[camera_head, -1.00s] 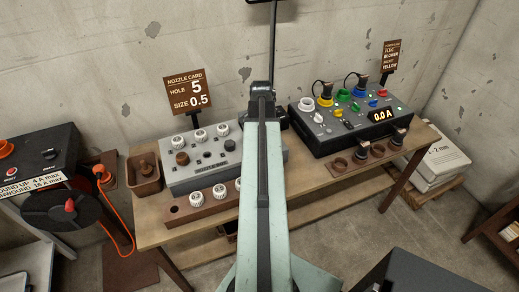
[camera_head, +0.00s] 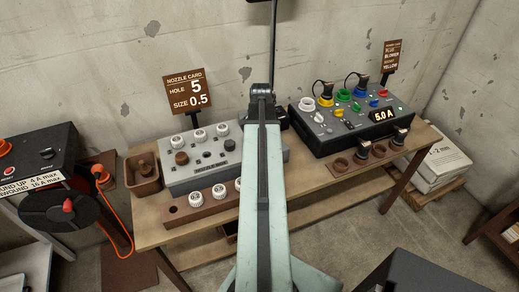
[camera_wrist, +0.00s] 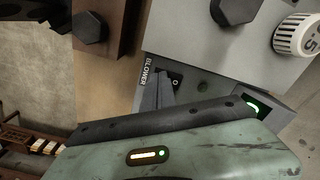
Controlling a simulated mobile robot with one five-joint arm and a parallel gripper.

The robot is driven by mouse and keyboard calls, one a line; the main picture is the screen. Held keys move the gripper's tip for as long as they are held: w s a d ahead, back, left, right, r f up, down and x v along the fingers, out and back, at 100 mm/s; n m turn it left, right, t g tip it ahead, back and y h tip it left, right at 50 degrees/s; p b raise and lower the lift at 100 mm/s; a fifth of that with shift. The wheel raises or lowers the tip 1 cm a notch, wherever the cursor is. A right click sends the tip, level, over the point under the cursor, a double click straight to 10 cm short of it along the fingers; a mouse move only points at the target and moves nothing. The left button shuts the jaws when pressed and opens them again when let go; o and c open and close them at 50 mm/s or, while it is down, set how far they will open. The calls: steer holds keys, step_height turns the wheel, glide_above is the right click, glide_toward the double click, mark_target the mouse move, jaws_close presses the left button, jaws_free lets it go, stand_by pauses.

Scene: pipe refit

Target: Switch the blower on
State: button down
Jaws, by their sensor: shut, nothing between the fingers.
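In the wrist view the blower switch (camera_wrist: 176,83) is a small black rocker with a white "O" mark, beside the BLOWER label (camera_wrist: 148,76) on a grey face. My gripper (camera_wrist: 164,76) is shut and empty. Its grey fingertips are right at the switch and cover part of it; I cannot tell whether they touch. A small green light (camera_wrist: 253,108) glows on the same grey unit. In the head view my gripper is hidden behind my arm.
The grey nozzle box (camera_head: 200,158) stands on the wooden bench (camera_head: 150,233), with a rack of white caps (camera_head: 196,199) in front. A brown bin (camera_head: 144,180) is left of it. A cable reel (camera_head: 66,212) with an orange cable is further left. Plug holders (camera_head: 340,165) line the bench's front right.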

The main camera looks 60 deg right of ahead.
step_height(320, 180, up, 7)
steer(key=p, duration=0.7)
steer(key=w+a+n, duration=0.1)
steer(key=w+a, duration=0.2)
steer(key=w+a+n, duration=0.1)
steer(key=w+a, duration=0.2)
steer(key=w, duration=0.1)
steer(key=w+a, duration=0.3)
steer(key=w, duration=0.1)
steer(key=shift+w+a+n, duration=0.15)
steer(key=shift+n, duration=0.25)
steer(key=w+a+n, duration=0.1)
steer(key=w+a, duration=0.1)
steer(key=a, duration=0.2)
steer(key=w+a+n, duration=0.1)
steer(key=w+a, duration=0.2)
steer(key=a, duration=0.1)
steer(key=w+a+n, duration=0.1)
steer(key=w+a, duration=0.2)
steer(key=a, duration=0.2)
steer(key=w+a+n, duration=0.2)
steer(key=a+n, duration=1.1)
steer(key=a, duration=1.5)
steer(key=shift+w+a, duration=0.15)
